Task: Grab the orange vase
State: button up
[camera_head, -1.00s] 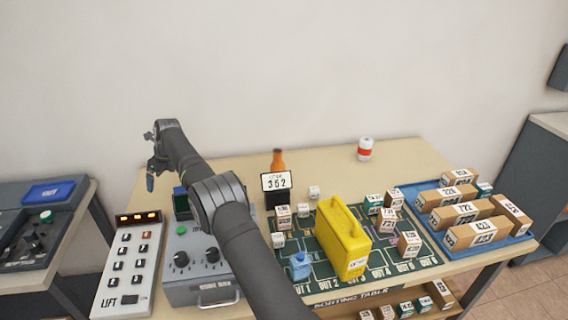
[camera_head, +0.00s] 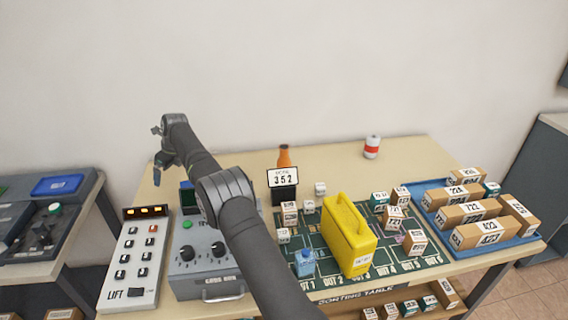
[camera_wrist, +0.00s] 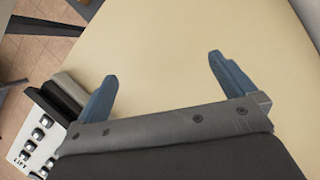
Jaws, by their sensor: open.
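The vase is not in the wrist view.
A yellow canister (camera_head: 349,236), a blue bottle (camera_head: 304,263) and several small boxes stand on the green mat (camera_head: 322,272). A blue tray (camera_head: 528,236) holds cartons. The table between my gripper and the vase looks mostly clear.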

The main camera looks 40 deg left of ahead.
jog(key=c, duration=0.5)
jog(key=w+d+r, duration=0.1)
jog(key=w+d, duration=0.3)
jog(key=w, duration=0.2)
jog(key=w+d+r+m+h, duration=0.1)
jog(key=w+d, duration=0.4)
jog(key=w, duration=0.1)
jog(key=w+d+r+t+h, duration=0.1)
jog(key=w+d, duration=0.3)
jog(key=w, duration=0.2)
jog(key=shift+w+d+r, duration=0.15)
jog(key=shift+w+d, duration=0.1)
jog(key=shift+d, duration=0.05)
notch_tip(320, 180, up, 3)
jog(key=m+h, duration=0.2)
send_over(284, 158)
jog(key=w, duration=0.1)
jog(key=shift+w+a, duration=0.2)
jog(key=shift+a, duration=0.25)
jog(key=shift+f, duration=3.55)
